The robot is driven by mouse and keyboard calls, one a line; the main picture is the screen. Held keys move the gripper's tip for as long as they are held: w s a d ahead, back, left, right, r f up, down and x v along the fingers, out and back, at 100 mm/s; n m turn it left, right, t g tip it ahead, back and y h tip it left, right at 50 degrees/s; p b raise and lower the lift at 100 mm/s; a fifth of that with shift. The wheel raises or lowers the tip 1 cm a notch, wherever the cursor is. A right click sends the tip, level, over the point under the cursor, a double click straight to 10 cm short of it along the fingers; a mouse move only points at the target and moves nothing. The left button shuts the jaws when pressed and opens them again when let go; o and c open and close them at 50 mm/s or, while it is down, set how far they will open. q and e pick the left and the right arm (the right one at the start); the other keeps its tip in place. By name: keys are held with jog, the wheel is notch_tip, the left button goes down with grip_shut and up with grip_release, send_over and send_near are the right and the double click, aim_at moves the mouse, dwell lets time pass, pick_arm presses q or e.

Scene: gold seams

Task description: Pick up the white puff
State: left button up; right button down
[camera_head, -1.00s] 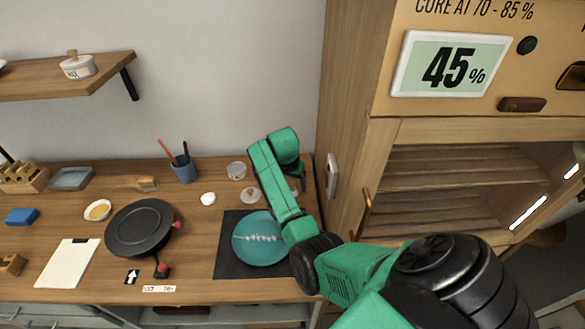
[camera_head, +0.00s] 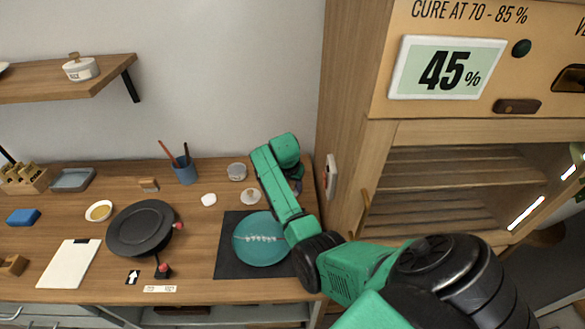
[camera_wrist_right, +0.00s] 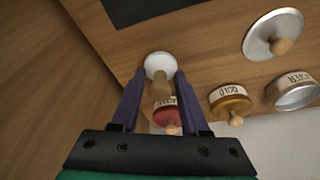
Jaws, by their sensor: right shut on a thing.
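I cannot tell whether the puff touches the bench. My left gripper is in neither view.
A red-labelled jar (camera_wrist_right: 166,115) stands close beside the fingers, with a gold jar (camera_wrist_right: 231,103) and silver lid (camera_wrist_right: 273,35) to the right. A teal plate (camera_head: 258,240) lies on a dark mat (camera_head: 228,262). The cabinet (camera_head: 345,120) stands right of the bench.

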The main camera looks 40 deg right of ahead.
notch_tip(320, 180, up, 20)
jog(key=b, duration=0.1)
jog(key=shift+f, duration=0.25)
jog(key=c, duration=0.9)
grip_release()
jog(key=shift+c, duration=0.2)
jog(key=shift+f, duration=0.1)
grip_shut()
